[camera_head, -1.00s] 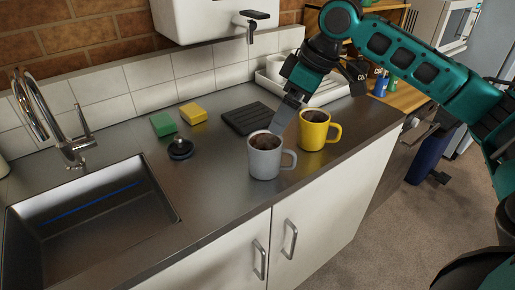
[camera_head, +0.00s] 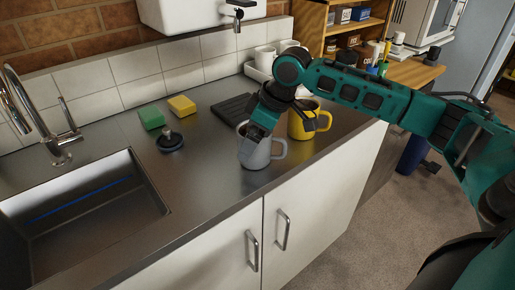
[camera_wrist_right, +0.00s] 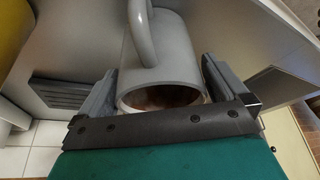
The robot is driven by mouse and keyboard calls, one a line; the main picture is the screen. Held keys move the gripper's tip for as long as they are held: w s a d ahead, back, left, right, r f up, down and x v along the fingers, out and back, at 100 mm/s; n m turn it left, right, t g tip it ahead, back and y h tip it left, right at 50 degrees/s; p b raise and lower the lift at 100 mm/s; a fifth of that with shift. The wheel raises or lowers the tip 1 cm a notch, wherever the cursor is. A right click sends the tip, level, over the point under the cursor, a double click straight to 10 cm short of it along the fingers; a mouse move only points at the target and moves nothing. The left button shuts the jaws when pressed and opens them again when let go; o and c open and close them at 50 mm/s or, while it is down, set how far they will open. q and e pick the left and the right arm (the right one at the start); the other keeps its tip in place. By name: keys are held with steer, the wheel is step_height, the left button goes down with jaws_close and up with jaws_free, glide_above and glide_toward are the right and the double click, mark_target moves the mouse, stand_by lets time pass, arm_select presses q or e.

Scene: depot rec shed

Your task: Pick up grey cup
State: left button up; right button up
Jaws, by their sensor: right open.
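The grey cup (camera_head: 254,153) stands upright on the steel counter (camera_head: 205,190), its handle toward the right in the head view. Dark brown contents show inside it in the right wrist view, where the cup (camera_wrist_right: 163,62) sits between my fingers. My right gripper (camera_head: 256,136) reaches down over the cup from above and hides part of its rim. In the right wrist view my right gripper (camera_wrist_right: 160,82) is open, with one finger on each side of the cup. I cannot tell whether either finger touches it. My left gripper is not in view.
A yellow mug (camera_head: 298,124) stands close to the right of the grey cup. A dark ribbed mat (camera_head: 232,108) lies behind. A sink plug (camera_head: 171,142), green block (camera_head: 151,118) and yellow block (camera_head: 182,106) lie left. The sink (camera_head: 95,225) is front left.

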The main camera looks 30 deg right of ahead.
steer(key=c, duration=1.1)
steer(key=shift+o, duration=0.2)
steer(key=shift+r, duration=0.1)
